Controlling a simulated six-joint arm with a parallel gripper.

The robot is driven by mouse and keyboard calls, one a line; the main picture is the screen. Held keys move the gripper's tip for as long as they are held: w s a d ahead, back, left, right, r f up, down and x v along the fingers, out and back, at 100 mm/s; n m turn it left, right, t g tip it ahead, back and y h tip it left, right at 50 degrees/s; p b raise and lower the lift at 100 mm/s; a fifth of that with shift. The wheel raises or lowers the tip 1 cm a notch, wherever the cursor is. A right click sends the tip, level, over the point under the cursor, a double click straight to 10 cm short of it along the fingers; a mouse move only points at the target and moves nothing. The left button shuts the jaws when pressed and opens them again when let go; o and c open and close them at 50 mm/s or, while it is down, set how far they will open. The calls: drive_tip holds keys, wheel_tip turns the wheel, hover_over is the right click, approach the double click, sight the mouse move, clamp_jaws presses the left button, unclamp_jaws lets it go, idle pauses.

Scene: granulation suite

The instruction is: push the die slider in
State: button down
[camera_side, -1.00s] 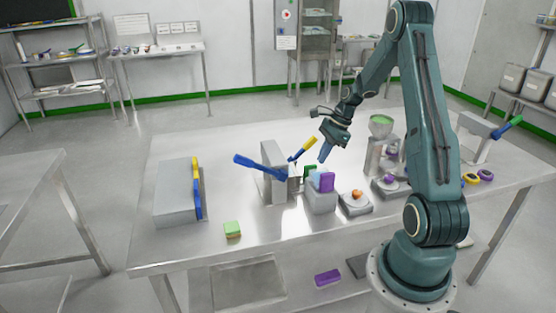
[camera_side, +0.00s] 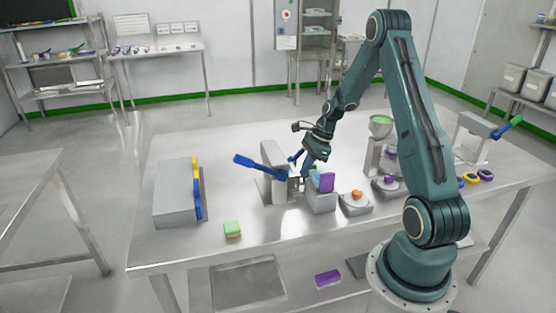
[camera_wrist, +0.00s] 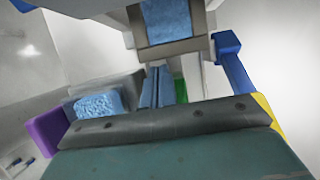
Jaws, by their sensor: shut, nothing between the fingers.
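The grey press (camera_side: 274,160) with a long blue lever (camera_side: 258,166) stands mid-table. A small pale part at its right side (camera_side: 294,186) may belong to the die slider; I cannot tell for sure. My gripper (camera_side: 306,172) is shut and empty, its fingertips low, close to the right of the press. In the wrist view my blue fingers (camera_wrist: 156,88) point toward a grey-brown frame (camera_wrist: 169,47) around a speckled blue fill (camera_wrist: 170,20), perhaps the slider's pocket. A green piece (camera_wrist: 180,90) shows beside the fingers. Whether they touch anything is hidden.
A grey bin (camera_side: 321,202) with blue granules (camera_wrist: 98,105) and a purple piece (camera_side: 327,182) stands just right of the press. A blue bar with a yellow end (camera_wrist: 236,75) is close to my gripper.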

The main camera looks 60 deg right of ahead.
sight(292, 170)
drive_tip(key=shift+w+a, duration=1.6)
drive_tip(key=shift+a, duration=0.05)
drive_tip(key=v, duration=1.4)
drive_tip(key=shift+d, duration=0.1)
